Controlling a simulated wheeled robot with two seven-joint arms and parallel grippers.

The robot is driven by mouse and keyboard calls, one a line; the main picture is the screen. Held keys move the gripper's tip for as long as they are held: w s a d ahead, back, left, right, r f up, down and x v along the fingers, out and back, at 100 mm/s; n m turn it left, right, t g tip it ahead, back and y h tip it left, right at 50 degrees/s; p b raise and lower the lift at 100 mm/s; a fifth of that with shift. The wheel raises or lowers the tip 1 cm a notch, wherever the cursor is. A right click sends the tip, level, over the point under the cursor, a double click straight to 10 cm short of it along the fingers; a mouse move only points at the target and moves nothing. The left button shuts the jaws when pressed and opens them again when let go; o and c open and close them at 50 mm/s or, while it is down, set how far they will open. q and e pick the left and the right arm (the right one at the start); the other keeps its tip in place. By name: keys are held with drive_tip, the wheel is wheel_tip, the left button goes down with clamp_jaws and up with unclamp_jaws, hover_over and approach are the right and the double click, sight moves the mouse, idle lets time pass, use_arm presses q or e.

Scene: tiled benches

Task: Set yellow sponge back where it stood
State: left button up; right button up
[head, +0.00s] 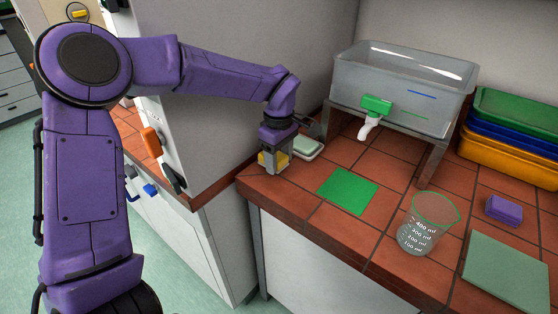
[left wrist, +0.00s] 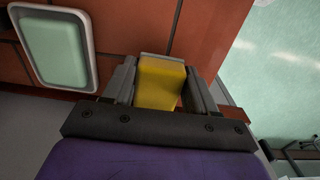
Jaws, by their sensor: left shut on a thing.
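The yellow sponge (head: 265,159) is between the jaws of my left gripper (head: 274,158), at the left front corner of the tiled bench. In the left wrist view, the yellow sponge (left wrist: 161,84) fills the gap between the two fingers of the left gripper (left wrist: 163,90). A white-rimmed dish with a pale green inside (head: 307,147) sits just right of the gripper. The dish also shows at upper left in the left wrist view (left wrist: 55,50), apart from the sponge. I cannot tell whether the sponge touches the tiles. My right gripper is out of view.
A green square (head: 347,191) lies flat on the bench (head: 300,192). A beaker (head: 420,238), a purple block (head: 504,210) and a pale green board (head: 508,270) are further right. A tank (head: 400,85) on a stand and stacked trays (head: 515,125) are at the back.

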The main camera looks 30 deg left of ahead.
sight(279, 157)
use_arm(q)
drive_tip(key=shift+f, duration=0.8)
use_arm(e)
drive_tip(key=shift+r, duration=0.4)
use_arm(q)
drive_tip(key=shift+f, duration=0.2)
drive_tip(key=o, duration=1)
drive_tip(key=shift+f+b, duration=0.25)
drive_tip(key=shift+b, duration=0.5)
wheel_tip(279, 157, up, 11)
drive_tip(key=shift+r, duration=0.1)
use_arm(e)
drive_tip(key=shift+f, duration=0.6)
